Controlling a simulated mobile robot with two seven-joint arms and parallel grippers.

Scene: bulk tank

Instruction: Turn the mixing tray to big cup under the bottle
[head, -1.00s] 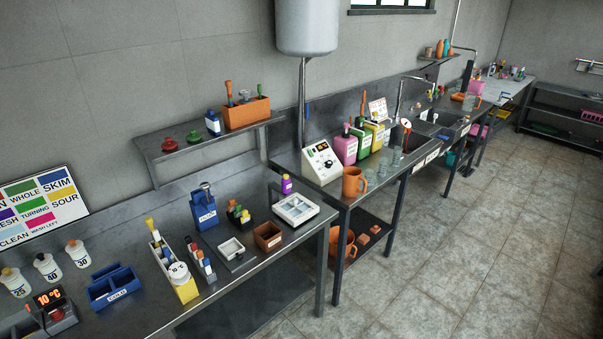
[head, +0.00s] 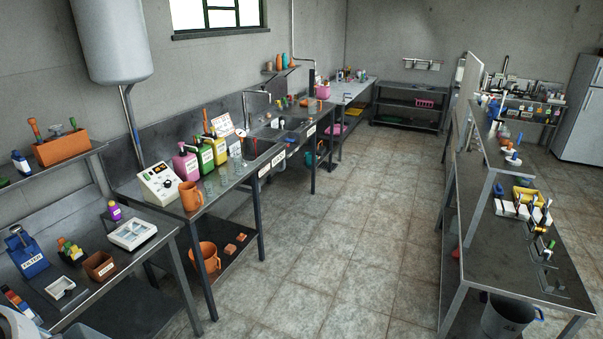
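No tray in view is clearly marked as the mixing tray, and I cannot tell which one it is. A white tray with compartments (head: 132,234) lies flat at the right end of the near left bench. A smaller white dish (head: 60,288) lies on the same bench, left of a brown box (head: 99,265). A small purple bottle (head: 114,211) stands behind the white tray, not above it. A large orange mug (head: 190,196) stands on the neighbouring bench, with no bottle over it. Neither gripper shows in the head view.
A white control box (head: 159,184) and pink and green jugs (head: 205,154) stand on the left benches. A right-hand bench (head: 500,246) carries more trays and tools, with a bucket (head: 508,316) below. The tiled floor (head: 340,250) between is clear.

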